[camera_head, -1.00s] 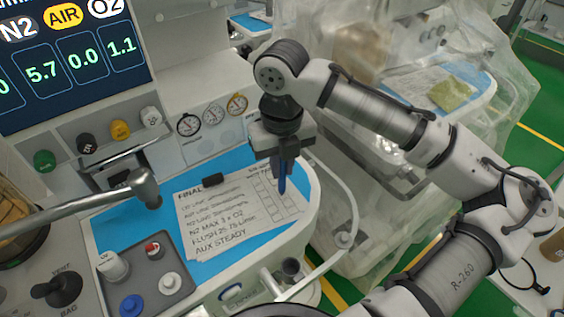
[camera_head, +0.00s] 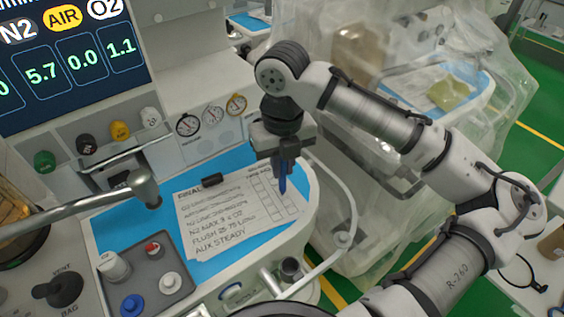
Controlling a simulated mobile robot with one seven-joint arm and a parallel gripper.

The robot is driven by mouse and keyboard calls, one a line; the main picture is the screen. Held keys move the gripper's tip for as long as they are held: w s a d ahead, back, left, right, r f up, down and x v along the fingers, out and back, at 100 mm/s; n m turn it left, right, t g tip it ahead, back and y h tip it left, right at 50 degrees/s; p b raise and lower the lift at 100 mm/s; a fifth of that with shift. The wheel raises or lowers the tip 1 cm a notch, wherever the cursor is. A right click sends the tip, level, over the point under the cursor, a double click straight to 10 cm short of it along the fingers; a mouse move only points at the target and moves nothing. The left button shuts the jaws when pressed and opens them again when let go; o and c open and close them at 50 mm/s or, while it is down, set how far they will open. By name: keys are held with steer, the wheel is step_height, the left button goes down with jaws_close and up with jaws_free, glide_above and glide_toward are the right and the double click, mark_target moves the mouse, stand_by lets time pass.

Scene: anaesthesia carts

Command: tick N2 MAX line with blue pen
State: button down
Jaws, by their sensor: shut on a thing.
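The white checklist sheet (camera_head: 225,225) lies on the blue work surface of the cart under a black clip (camera_head: 212,180). Its handwritten lines include "N2 MAX 3 x O2" (camera_head: 217,226), with "FLUSH" and "AUX STEADY" below. A grid of tick boxes (camera_head: 272,200) runs down its right side. My gripper (camera_head: 284,165) is shut on the blue pen (camera_head: 283,184) and holds it point down over the upper right part of the sheet, by the boxes. I cannot tell whether the tip touches the paper. The gripper and pen hide part of the grid.
A grey tray with knobs (camera_head: 170,283) stands left of the sheet. A metal arm (camera_head: 80,208) reaches in from the left. Gauges (camera_head: 212,116) and coloured knobs (camera_head: 120,131) line the panel behind. A white rail (camera_head: 350,215) curves round the right edge. A plastic-draped cart stands beyond.

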steer(key=shift+w+d, duration=0.15)
steer(key=shift+d, duration=0.1)
stand_by(0.7)
steer(key=shift+p, duration=0.3)
step_height(320, 180, up, 7)
steer(key=p, duration=0.6)
steer(key=shift+f, duration=0.15)
stand_by(0.3)
steer(key=shift+s+a+f+b, duration=0.1)
steer(key=shift+a+f+b, duration=0.1)
steer(key=shift+f+b, duration=1)
steer(key=shift+s+a+f+b, duration=0.15)
steer(key=shift+f+b, duration=0.65)
steer(key=shift+f, duration=0.8)
steer(key=shift+f+b, duration=0.45)
steer(key=shift+f, duration=0.15)
steer(key=shift+w+d+p, duration=0.2)
steer(key=shift+d+p, duration=0.15)
stand_by(0.5)
